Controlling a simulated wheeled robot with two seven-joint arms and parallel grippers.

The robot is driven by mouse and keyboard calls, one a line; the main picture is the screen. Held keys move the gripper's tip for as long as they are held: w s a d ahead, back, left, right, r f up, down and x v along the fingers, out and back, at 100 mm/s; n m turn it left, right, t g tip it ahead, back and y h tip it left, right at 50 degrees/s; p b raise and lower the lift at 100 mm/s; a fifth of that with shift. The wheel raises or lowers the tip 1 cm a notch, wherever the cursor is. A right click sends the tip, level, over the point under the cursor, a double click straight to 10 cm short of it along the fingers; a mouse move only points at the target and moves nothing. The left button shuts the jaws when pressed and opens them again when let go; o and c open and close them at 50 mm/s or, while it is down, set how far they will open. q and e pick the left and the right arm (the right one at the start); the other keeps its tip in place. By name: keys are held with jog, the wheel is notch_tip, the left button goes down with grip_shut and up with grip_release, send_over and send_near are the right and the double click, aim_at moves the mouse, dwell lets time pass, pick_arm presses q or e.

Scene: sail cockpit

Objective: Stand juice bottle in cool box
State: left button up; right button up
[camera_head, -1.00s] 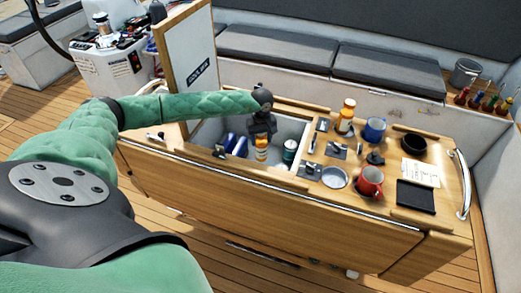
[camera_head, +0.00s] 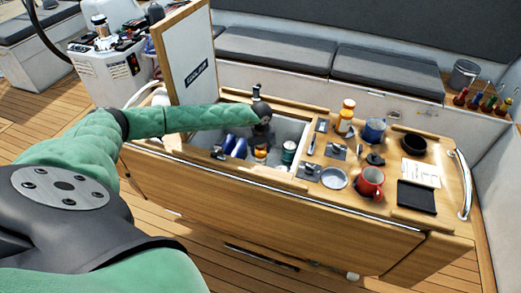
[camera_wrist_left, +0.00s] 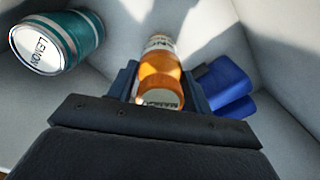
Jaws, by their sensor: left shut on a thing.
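The juice bottle (camera_wrist_left: 160,72) is orange with a pale label and sits between the fingers of my left gripper in the left wrist view. It also shows in the head view (camera_head: 261,153), partly hidden under the gripper. My left gripper (camera_head: 262,142) is shut on the bottle, down inside the open cool box (camera_head: 293,131). The bottle looks roughly upright; I cannot tell whether its base touches the floor. A green lemon can (camera_head: 288,153) stands to its right, apart from it. Blue items (camera_wrist_left: 228,85) lie on its other side. My right gripper is not in view.
The cool box lid (camera_head: 190,60) stands open at the back left. Another orange bottle (camera_head: 346,117), a blue mug (camera_head: 374,130), a red mug (camera_head: 370,182) and a metal dish (camera_head: 334,178) stand on the table right of the opening.

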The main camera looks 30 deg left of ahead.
pick_arm(q)
jog(key=o, duration=1.1)
jog(key=shift+f, duration=0.1)
jog(key=shift+c, duration=0.2)
jog(key=o, duration=0.3)
jog(key=shift+o, duration=0.6)
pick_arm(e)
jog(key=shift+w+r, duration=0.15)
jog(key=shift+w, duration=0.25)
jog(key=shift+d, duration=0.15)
pick_arm(q)
jog(key=shift+r, duration=0.25)
notch_tip(320, 180, up, 6)
jog(key=shift+r+p, duration=0.1)
jog(key=shift+p, duration=0.55)
jog(key=shift+r, duration=0.6)
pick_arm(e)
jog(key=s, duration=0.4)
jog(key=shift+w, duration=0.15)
